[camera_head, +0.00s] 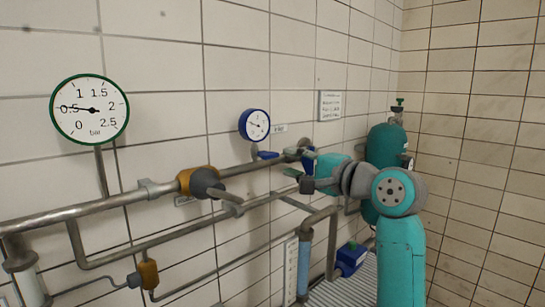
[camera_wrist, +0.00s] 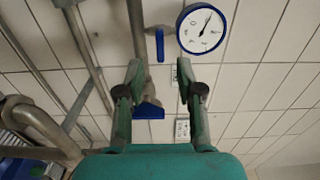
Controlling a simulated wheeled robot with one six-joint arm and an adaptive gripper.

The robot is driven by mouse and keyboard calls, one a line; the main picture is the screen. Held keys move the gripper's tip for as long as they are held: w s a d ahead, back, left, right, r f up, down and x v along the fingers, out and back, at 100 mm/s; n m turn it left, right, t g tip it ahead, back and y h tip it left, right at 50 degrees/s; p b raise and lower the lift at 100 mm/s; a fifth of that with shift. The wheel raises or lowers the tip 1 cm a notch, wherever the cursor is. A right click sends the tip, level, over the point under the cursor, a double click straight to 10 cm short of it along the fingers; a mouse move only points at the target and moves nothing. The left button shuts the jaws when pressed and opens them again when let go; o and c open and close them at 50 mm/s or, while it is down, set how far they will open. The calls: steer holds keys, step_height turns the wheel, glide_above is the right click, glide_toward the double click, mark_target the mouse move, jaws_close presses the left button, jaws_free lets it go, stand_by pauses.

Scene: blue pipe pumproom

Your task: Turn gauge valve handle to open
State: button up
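The blue-rimmed gauge (camera_head: 255,125) is on the tiled wall, and it also shows at the top of the wrist view (camera_wrist: 206,28). A small blue handle (camera_head: 267,155) sits just below it, lying roughly along the pipe; it shows beside the gauge in the wrist view (camera_wrist: 160,44). My gripper (camera_head: 298,163) is to the right of this handle in the head view. In the wrist view my gripper (camera_wrist: 161,72) is open, with its two fingers apart and nothing held. The handle appears beyond the fingertips, apart from them.
Another blue part (camera_wrist: 149,111) shows between my fingers, beyond them, on a grey pipe (camera_wrist: 137,25). A green-rimmed gauge (camera_head: 90,109) and an orange-grey valve (camera_head: 200,184) are at left. A teal cylinder (camera_head: 386,146) stands behind my arm. Pipes run along the wall.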

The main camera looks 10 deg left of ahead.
mark_target(273, 156)
steer(key=x, duration=0.7)
steer(key=shift+w+a, duration=0.25)
steer(key=shift+a, duration=0.1)
jaws_close()
